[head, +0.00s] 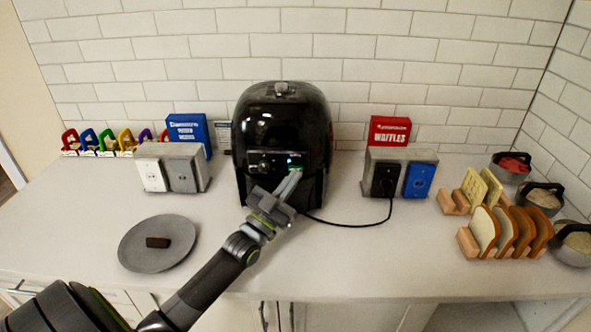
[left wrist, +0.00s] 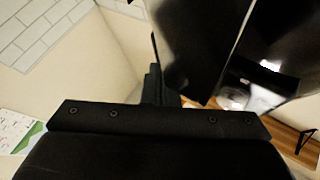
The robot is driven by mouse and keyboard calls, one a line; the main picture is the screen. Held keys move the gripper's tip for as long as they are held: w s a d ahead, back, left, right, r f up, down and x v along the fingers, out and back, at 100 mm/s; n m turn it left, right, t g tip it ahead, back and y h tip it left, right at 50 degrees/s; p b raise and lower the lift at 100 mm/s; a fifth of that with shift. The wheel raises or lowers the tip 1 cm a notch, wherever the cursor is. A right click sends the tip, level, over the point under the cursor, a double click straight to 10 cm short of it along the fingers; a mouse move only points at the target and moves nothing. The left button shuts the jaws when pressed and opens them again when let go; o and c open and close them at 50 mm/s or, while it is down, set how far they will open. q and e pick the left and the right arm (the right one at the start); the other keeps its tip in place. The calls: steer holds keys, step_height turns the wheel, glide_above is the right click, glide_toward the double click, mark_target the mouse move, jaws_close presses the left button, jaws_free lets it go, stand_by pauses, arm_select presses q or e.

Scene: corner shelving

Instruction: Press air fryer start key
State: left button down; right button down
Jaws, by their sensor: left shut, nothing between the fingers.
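The black air fryer (head: 283,112) stands against the tiled wall at the middle of the counter in the head view. Its control panel (head: 262,162) is on the front, with knobs at the left and a small green light near the right. My left gripper (head: 294,174) is shut and empty, its fingertips at the right part of the panel. The fingers hide part of the panel, so I cannot tell if they touch the start key. In the left wrist view a glossy black surface (left wrist: 195,45) fills the upper right, close by. My right gripper is not in view.
A grey plate (head: 137,250) with a brown piece lies at front left. Metal outlet boxes (head: 209,174) flank the fryer, and a black cord (head: 345,224) runs to the right one. Bread racks (head: 470,246) stand at right.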

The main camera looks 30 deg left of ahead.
arm_select(q)
steer(key=shift+w+a, duration=0.15)
steer(key=shift+w, duration=0.1)
stand_by(0.7)
steer(key=shift+s, duration=0.1)
steer(key=shift+s+d, duration=0.4)
steer(key=shift+s, duration=0.15)
steer(key=shift+p, duration=0.3)
steer(key=s+d, duration=0.1)
steer(key=s, duration=0.1)
steer(key=s+d+p, duration=0.1)
steer(key=s, duration=0.1)
steer(key=shift+s+d, duration=0.1)
steer(key=shift+d, duration=0.2)
